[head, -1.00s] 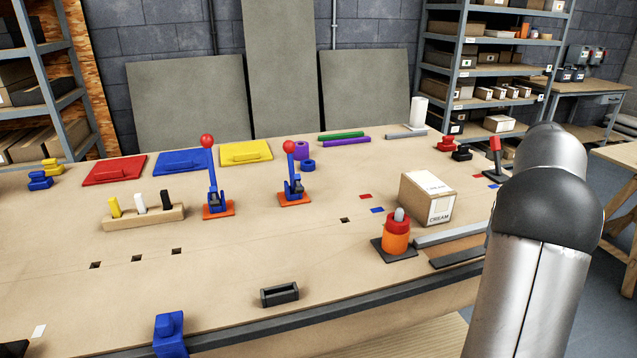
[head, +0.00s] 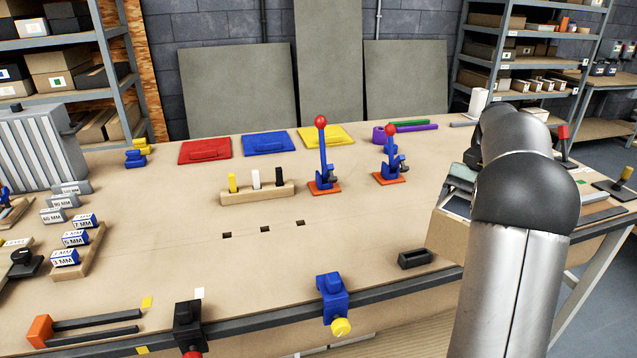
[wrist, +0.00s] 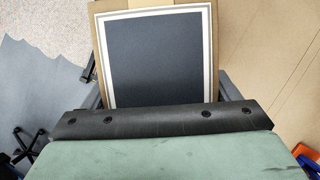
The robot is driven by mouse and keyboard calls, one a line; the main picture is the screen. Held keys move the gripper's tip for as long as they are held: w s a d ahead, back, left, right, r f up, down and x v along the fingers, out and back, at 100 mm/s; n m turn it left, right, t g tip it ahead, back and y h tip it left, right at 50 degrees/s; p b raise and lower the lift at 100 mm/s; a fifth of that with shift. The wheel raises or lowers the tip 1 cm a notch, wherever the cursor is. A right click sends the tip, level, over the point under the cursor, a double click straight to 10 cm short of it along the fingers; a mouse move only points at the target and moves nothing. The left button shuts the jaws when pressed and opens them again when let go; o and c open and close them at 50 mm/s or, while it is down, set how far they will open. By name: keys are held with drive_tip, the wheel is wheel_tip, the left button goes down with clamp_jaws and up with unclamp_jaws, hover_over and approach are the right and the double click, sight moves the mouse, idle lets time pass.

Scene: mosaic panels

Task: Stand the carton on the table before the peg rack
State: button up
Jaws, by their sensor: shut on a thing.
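The carton is a brown cardboard box. In the head view its near-left side (head: 448,229) shows beside my arm, which hides much of the rest. In the wrist view the carton (wrist: 204,8) fills the top middle, with a dark, white-edged panel facing the camera. My gripper (wrist: 158,88) is shut on it, one grey finger at each side. The gripper body also shows in the head view (head: 461,179), mostly behind my arm. The peg rack (head: 258,195) is a wooden block with yellow, white and black pegs, standing mid-table, left of the carton.
The table before the peg rack is bare except for small dark slots (head: 265,229). A blue clamp (head: 332,297) sits on the front edge, and a black tray (head: 415,258) lies near the carton. Two red-knobbed toggle clamps (head: 323,165) (head: 390,158) stand right of the rack.

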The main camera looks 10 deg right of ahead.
drive_tip(key=w+a+r+m+t+y+p, duration=0.1)
drive_tip(key=w+a+r+m, duration=0.25)
drive_tip(key=a, duration=1.15)
drive_tip(key=w+a+r+m+t+p, duration=0.1)
drive_tip(key=w+a+r+m+p, duration=0.2)
drive_tip(key=a, duration=1.3)
drive_tip(key=shift+w+a+f+p, duration=0.45)
drive_tip(key=shift+w+a+f, duration=1.25)
drive_tip(key=shift+f, duration=0.6)
drive_tip(key=shift+w+a+f+p, duration=0.5)
drive_tip(key=shift+w+a+f, duration=0.85)
drive_tip(key=shift+a+f, duration=0.8)
drive_tip(key=shift+w+a+f+p, duration=0.45)
drive_tip(key=shift+w+a+f, duration=1.15)
drive_tip(key=shift+f, duration=0.9)
drive_tip(key=shift+f, duration=0.15)
drive_tip(key=o, duration=1.8)
drive_tip(key=shift+s+f, duration=0.1)
drive_tip(key=shift+s, duration=0.05)
drive_tip(key=shift+o, duration=0.2)
